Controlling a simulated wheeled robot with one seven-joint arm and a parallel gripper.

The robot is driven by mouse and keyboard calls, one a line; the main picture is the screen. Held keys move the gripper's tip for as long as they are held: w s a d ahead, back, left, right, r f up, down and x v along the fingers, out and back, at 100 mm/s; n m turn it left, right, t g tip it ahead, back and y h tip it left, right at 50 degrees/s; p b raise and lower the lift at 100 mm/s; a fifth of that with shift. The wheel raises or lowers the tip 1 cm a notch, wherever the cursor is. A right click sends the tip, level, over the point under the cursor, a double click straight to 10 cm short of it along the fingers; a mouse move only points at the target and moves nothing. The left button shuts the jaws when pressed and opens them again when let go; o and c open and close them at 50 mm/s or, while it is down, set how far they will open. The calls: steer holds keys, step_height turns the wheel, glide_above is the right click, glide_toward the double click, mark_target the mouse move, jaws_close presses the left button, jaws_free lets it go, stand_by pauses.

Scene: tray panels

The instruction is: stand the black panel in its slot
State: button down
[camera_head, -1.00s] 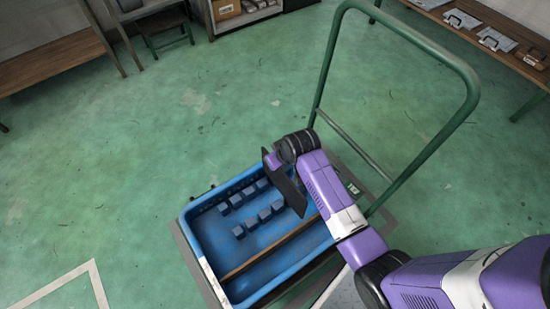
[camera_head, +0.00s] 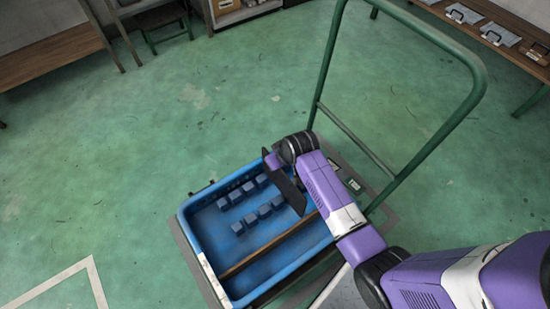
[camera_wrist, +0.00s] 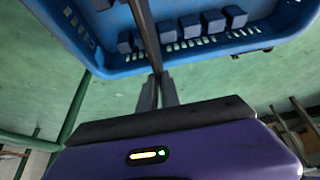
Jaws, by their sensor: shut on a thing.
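The black panel (camera_head: 290,191) is a thin dark plate, seen at a slant over the right part of the blue tray (camera_head: 190,237) in the head view. In the wrist view the panel (camera_wrist: 146,30) shows nearly edge-on, reaching from my fingertips up across the tray. My gripper (camera_wrist: 158,88) is shut on the panel's near edge. In the head view my wrist hides part of the panel and the tray's right corner. Two rows of small blue blocks (camera_head: 237,227) stand on the tray floor, with gaps between them. I cannot tell if the panel touches any block.
A brown strip (camera_head: 262,250) crosses the tray beside the blocks. The tray sits on a cart whose green handle (camera_head: 436,148) rises at the right, near my arm. Benches stand far off; the green floor between is clear.

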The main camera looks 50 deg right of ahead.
mark_target(281, 169)
steer(key=shift+f+b, duration=0.3)
steer(key=shift+f, duration=0.3)
steer(key=shift+f, duration=0.15)
step_height(281, 169, down, 4)
steer(key=shift+b, duration=1.2)
steer(key=c, duration=1.5)
jaws_free()
steer(key=shift+p+v, duration=1.7)
steer(key=shift+v, duration=2.2)
